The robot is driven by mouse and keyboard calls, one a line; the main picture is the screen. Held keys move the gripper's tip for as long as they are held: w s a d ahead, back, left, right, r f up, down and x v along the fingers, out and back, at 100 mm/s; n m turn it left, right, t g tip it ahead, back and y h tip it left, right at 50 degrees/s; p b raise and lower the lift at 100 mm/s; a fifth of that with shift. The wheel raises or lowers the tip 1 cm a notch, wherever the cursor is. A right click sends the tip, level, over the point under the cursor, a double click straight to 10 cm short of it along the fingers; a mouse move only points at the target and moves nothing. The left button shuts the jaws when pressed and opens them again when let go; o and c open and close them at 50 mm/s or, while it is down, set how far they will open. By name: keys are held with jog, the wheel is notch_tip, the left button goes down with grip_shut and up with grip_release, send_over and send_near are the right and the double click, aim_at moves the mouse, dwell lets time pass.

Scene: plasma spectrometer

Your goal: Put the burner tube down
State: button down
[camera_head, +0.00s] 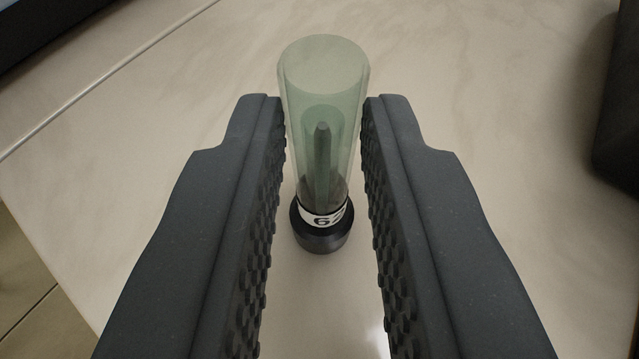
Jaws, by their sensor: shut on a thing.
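The burner tube (323,75) is a clear greenish glass cylinder with a narrower tube inside. It has a dark round base and a white label band with dark digits, of which a "6" can be read. It is upright, with its open end toward the top of the view. My gripper (323,110) is shut on the glass, one dark ridged finger on each side. The base hangs below the fingers over the pale surface. I cannot tell whether the base touches that surface.
The pale marbled table top (150,130) is clear around the tube. A dark object (618,110) stands at the right edge, and another dark thing (40,25) is at the top left. The table edge and tiled floor (25,290) show at the lower left.

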jog(key=c, duration=1.3)
grip_release()
jog(key=shift+f, duration=0.1)
jog(key=v, duration=1.2)
jog(key=shift+p, duration=0.35)
